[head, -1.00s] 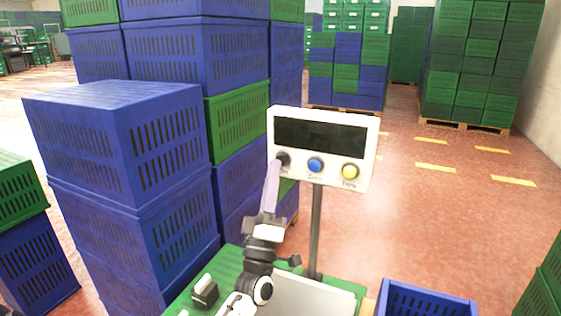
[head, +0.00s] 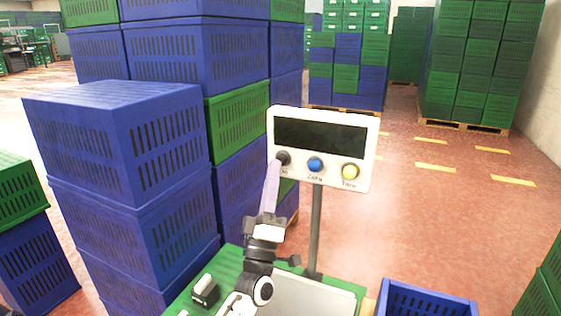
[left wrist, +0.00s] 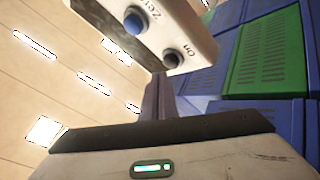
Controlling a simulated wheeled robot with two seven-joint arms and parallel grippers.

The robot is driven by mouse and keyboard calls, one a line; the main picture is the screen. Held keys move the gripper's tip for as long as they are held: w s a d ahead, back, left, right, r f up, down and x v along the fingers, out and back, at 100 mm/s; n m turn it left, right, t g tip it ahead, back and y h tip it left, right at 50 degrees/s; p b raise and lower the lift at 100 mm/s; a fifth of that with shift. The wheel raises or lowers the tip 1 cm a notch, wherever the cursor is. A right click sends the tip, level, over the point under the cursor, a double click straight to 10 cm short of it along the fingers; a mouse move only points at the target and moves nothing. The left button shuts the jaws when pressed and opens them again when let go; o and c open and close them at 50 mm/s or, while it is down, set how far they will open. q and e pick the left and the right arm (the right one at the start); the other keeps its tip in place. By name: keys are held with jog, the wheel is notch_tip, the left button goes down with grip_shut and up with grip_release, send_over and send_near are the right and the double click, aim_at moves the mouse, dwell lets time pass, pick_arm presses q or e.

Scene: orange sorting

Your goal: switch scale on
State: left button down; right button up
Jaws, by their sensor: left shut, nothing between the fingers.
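The scale's white display box (head: 372,150) stands on a grey post (head: 315,230), and its screen (head: 320,135) is dark. In the left wrist view the On button (left wrist: 173,58) and the Zero button (left wrist: 135,21) show just beyond the fingers (left wrist: 158,85). My right gripper is not in view.
The scale's pale plate (head: 310,298) lies below the display. Stacked blue crates (head: 120,140) stand close on the left. A blue crate (head: 425,300) is at the lower right. The floor to the right of the display is clear.

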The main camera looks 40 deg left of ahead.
pick_arm(q)
jog(key=shift+w, duration=0.1)
dwell(0.3)
jog(key=shift+w+a, duration=0.15)
jog(key=shift+w, duration=0.2)
jog(key=shift+w+a+b, duration=0.15)
jog(key=shift+w+b, duration=0.35)
dwell(0.7)
jog(key=shift+s, duration=0.15)
jog(key=shift+s+d+p, duration=0.3)
jog(key=shift+s+p, duration=0.2)
jog(key=shift+s, duration=0.3)
jog(key=shift+s, duration=0.1)
jog(key=s, duration=0.1)
jog(key=s+d+p, duration=0.1)
jog(key=s, duration=0.1)
jog(key=s+p, duration=0.1)
jog(key=shift+s+d, duration=0.25)
jog(key=shift+s, duration=0.05)
